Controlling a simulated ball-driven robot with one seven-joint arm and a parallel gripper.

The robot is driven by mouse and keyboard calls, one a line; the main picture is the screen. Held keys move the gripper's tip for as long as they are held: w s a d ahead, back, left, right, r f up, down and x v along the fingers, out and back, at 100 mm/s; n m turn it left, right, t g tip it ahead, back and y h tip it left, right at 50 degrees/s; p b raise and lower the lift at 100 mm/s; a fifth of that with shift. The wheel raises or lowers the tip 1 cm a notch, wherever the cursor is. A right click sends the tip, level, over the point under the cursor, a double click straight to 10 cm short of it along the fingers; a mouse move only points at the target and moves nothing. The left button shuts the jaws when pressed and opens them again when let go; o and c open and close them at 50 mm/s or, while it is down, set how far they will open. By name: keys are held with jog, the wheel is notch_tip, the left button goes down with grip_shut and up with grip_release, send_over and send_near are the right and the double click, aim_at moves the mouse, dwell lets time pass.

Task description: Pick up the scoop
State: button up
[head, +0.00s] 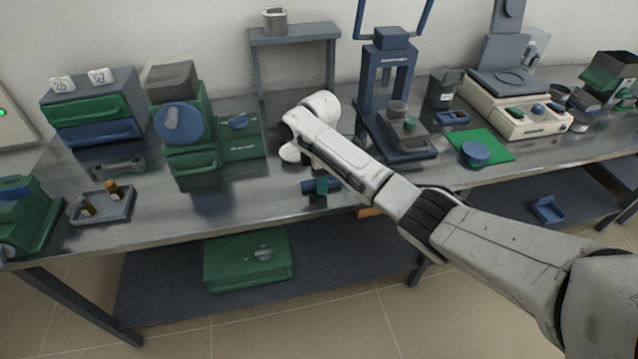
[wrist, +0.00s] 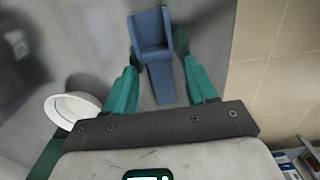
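The scoop is blue, with a square open pan and a flat handle. In the wrist view the scoop (wrist: 151,32) lies on the grey bench top, its handle pointing towards my gripper (wrist: 161,64). The green fingers are apart, one on each side of the handle, with a visible gap on both sides. In the head view my gripper (head: 321,185) is low over the front part of the bench, and the scoop there is mostly hidden, with only small blue parts showing beside the green finger.
A white round dish (wrist: 75,107) is left of the fingers in the wrist view. The bench edge and tiled floor are to the right.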

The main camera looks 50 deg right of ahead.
grip_shut()
dwell(0.3)
jog(key=shift+r, duration=0.15)
jog(key=shift+r, duration=0.7)
jog(key=s+a+r+p, duration=0.8)
jog(key=s+r+p, duration=0.3)
jog(key=shift+a+r, duration=0.2)
jog(key=shift+s, duration=0.1)
